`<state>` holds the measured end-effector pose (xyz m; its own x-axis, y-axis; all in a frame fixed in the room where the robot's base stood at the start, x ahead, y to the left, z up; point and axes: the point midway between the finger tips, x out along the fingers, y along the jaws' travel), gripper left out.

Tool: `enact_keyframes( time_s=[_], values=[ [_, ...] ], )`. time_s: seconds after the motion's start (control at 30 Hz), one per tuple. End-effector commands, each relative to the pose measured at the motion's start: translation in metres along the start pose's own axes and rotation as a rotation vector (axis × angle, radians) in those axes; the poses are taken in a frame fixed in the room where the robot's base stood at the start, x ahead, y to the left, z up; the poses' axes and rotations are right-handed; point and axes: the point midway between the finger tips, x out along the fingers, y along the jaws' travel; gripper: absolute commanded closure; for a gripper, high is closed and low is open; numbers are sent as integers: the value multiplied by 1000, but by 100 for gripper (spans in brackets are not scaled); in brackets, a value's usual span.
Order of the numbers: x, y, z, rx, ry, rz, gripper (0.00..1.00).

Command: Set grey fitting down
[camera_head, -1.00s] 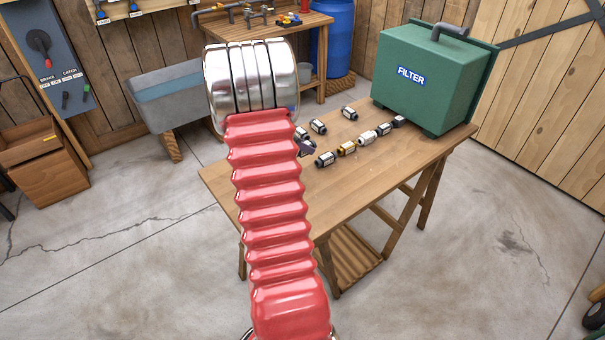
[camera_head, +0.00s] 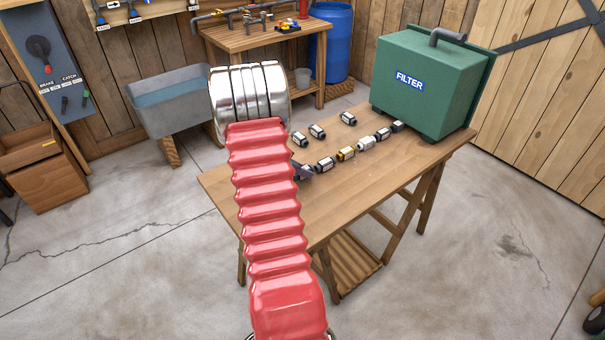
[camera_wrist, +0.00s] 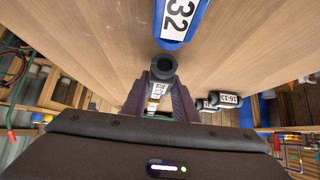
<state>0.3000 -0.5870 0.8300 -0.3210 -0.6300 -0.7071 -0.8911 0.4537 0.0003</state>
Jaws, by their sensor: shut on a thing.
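In the wrist view, my gripper (camera_wrist: 160,97) has its dark fingers closed around a grey fitting (camera_wrist: 163,68) with a pale label. The fitting's round open end points up the picture, over the wooden tabletop. My red arm hides much of the held fitting there. I cannot tell whether it touches the wood.
The green filter box (camera_head: 430,85) stands at the back right.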

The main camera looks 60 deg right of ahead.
Motion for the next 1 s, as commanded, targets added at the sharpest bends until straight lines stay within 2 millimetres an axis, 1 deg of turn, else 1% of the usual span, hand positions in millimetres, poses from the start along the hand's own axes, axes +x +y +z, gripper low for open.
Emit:
enact_keyframes(
  time_s=[0.03, 0.13, 0.5, 0.53, 0.77, 1.0],
  values=[
    [5, 0, 6, -3, -1, 1, 100],
    [10, 0, 10, -1, 0, 0, 100],
    [12, 0, 12, -1, 0, 0, 100],
    [12, 0, 12, -1, 0, -1, 73],
    [12, 0, 12, -1, 0, -1, 56],
    [12, 0, 12, -1, 0, -1, 55]
  ],
)
